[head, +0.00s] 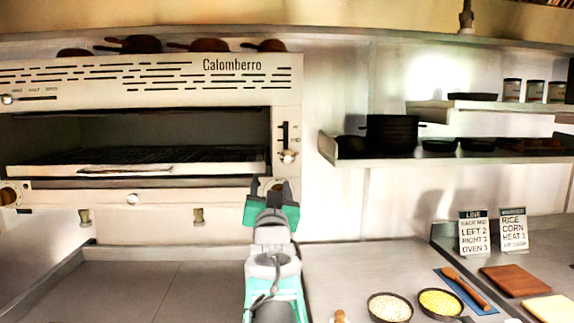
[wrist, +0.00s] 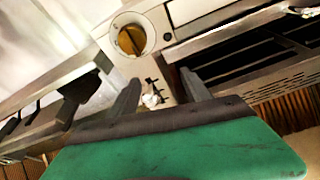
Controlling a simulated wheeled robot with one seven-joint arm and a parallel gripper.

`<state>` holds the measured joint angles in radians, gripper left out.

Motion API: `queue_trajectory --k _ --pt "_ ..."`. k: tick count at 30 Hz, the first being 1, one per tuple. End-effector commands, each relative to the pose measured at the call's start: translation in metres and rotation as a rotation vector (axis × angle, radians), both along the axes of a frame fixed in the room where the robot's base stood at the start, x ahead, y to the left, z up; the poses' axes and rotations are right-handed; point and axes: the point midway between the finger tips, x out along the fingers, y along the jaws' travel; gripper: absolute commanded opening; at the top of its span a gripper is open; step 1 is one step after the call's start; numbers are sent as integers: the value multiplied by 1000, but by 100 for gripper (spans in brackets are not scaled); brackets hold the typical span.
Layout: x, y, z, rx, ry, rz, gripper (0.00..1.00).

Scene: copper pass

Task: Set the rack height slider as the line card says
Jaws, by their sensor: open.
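The rack height slider is a small pale knob (head: 288,156) on a short upright slot at the right end of the oven front. It sits near the slot's lower end; its labels are too small to read. My gripper (head: 268,187) is open, in front of the oven and just below the slider. In the wrist view the knob (wrist: 150,99) shows between the two spread fingers, apparently untouched. The line card (head: 473,233) stands on the right counter.
A gold dial (wrist: 131,40) is beside the slider panel in the wrist view. A second card (head: 513,231) stands beside the line card. A wall shelf (head: 350,159) with dark pots juts out right of the oven. Pans of grain (head: 390,307) and corn (head: 440,302) are on the counter.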

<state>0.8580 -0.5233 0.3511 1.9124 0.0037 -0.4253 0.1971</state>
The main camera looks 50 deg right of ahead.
Motion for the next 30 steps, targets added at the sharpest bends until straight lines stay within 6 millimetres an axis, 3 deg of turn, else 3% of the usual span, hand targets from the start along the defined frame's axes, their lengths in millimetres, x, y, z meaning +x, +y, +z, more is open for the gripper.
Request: queue_trajectory --k 1,4,18,26,30 --pt "-17 -13 14 -41 -43 -37 56" --pt "-30 -24 34 -88 -90 -65 56" --pt "10 -77 63 -91 -93 -65 56" --pt "12 -78 63 -92 -93 -64 56" --pt "12 -78 63 -92 -93 -64 46"
